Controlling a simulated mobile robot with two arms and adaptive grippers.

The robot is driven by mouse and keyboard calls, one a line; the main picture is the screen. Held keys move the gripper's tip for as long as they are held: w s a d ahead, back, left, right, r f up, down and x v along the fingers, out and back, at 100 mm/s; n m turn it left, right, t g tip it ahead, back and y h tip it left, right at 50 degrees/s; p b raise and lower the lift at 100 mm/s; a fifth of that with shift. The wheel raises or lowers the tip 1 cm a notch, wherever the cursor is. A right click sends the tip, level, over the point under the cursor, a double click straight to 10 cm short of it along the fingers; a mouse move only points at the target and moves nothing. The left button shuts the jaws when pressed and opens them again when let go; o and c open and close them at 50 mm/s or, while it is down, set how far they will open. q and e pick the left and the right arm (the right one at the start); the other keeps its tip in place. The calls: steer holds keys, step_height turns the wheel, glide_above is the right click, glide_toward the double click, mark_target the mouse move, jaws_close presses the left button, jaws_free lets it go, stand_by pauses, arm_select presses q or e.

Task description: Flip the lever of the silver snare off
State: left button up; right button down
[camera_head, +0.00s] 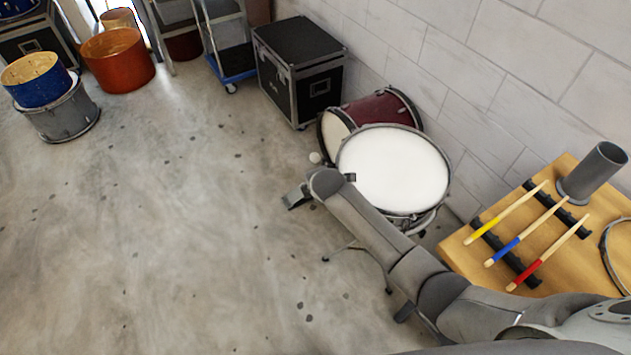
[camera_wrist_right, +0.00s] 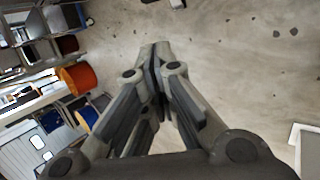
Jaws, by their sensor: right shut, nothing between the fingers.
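The silver snare (camera_head: 395,168) stands on a stand in the middle right of the head view, its white head facing up. My right arm reaches in from the lower right across the front of the snare. My right gripper (camera_head: 294,198) is just left of the snare, apart from it, over the floor. In the right wrist view the gripper (camera_wrist_right: 155,55) is shut and empty. A small dark piece (camera_head: 350,177) shows at the snare's left rim; I cannot tell whether it is the lever. My left gripper is not in view.
A dark red drum (camera_head: 388,105) lies behind the snare by the wall. A wooden table (camera_head: 462,246) at right holds drumsticks (camera_head: 526,237) and a grey cup (camera_head: 592,174). A black case (camera_head: 300,65) stands at the back.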

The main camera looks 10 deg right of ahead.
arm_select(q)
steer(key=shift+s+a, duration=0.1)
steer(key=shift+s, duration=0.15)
arm_select(e)
steer(key=shift+s+d+r, duration=0.15)
steer(key=shift+s+r, duration=0.15)
steer(key=shift+r, duration=0.2)
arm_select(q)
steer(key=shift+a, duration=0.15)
arm_select(e)
steer(key=shift+f, duration=0.1)
